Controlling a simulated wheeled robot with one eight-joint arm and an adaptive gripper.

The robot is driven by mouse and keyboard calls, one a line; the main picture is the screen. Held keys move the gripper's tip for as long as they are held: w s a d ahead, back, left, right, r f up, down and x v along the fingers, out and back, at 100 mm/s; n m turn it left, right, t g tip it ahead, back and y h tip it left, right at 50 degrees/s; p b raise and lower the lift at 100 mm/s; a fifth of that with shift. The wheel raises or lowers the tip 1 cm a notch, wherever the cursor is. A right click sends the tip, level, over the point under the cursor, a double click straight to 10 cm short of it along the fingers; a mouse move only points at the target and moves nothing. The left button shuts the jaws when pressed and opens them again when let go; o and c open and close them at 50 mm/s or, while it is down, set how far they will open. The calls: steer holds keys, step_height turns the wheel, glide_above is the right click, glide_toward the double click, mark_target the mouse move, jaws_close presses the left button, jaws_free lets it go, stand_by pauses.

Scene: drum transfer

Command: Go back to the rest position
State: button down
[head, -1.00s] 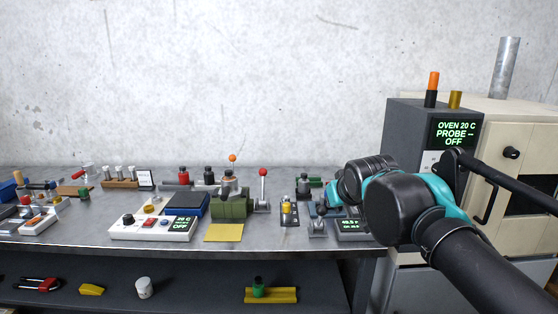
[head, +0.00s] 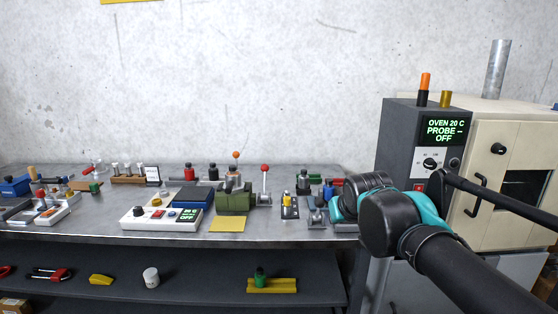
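My arm, black with teal joints, reaches in from the lower right of the head view and bends in front of the right end of the workbench (head: 260,238). My gripper cannot be made out; the arm's own links hide that area or it lies behind them. Whether it holds anything cannot be seen.
The oven (head: 510,160) and its grey control box (head: 405,125), reading OFF, stand right, close behind my arm. The bench holds a white hotplate unit (head: 150,221), a green vise-like device (head: 234,201) and a yellow pad (head: 228,224). A lower shelf (head: 205,288) carries small items.

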steer(key=s+d+f+g, duration=0.1)
steer(key=s+f, duration=0.1)
steer(key=f, duration=0.5)
steer(key=s+d+f+m+g, duration=0.1)
steer(key=s+f+g, duration=0.1)
steer(key=f, duration=0.5)
steer(key=s+d+f+g, duration=0.1)
steer(key=s+f, duration=0.2)
steer(key=f, duration=0.4)
steer(key=shift+d+m+g, duration=0.25)
steer(key=shift+m+g, duration=0.15)
